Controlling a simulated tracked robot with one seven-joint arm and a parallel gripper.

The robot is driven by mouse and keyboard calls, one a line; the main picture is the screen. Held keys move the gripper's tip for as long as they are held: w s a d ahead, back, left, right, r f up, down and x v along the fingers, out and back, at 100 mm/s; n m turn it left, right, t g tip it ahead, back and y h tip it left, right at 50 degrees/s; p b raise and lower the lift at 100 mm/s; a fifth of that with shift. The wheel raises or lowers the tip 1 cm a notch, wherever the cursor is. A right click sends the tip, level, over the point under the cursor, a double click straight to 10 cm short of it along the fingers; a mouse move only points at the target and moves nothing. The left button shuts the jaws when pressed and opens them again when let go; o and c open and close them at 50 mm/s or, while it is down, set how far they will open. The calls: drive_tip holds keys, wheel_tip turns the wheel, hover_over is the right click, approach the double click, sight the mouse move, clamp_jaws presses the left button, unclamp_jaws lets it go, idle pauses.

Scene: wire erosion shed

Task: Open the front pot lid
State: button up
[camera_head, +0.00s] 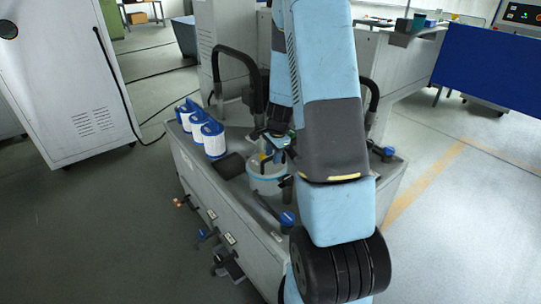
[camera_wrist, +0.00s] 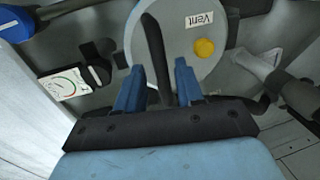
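In the head view the front pot (camera_head: 266,181), pale and round, stands in the top of the grey unit, partly hidden by my arm. My gripper (camera_head: 274,150) is above it, small and partly hidden there. In the wrist view a pale round lid (camera_wrist: 182,62) fills the upper middle, with a "Vent" label and a yellow button. A black curved handle bar (camera_wrist: 156,48) crosses its left part. My gripper (camera_wrist: 160,80) has its two blue fingers apart, one each side of the bar's lower part in the picture. I cannot tell whether they touch it. The lid looks closed.
White filter cartridges with blue ends (camera_head: 203,130) stand at the unit's left. Blue-tipped levers (camera_head: 287,218) and black hoses (camera_head: 238,55) surround the pot. A white gauge card (camera_wrist: 64,84) lies left of the lid. A grey cabinet (camera_head: 65,90) stands at left; floor at right is clear.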

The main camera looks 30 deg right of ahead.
clamp_jaws()
idle(0.3)
drive_tip(key=shift+a, duration=0.5)
drive_tip(key=shift+d, duration=0.3)
drive_tip(key=shift+w+d+r, duration=0.15)
drive_tip(key=shift+d+r, duration=0.05)
drive_tip(key=shift+d, duration=0.05)
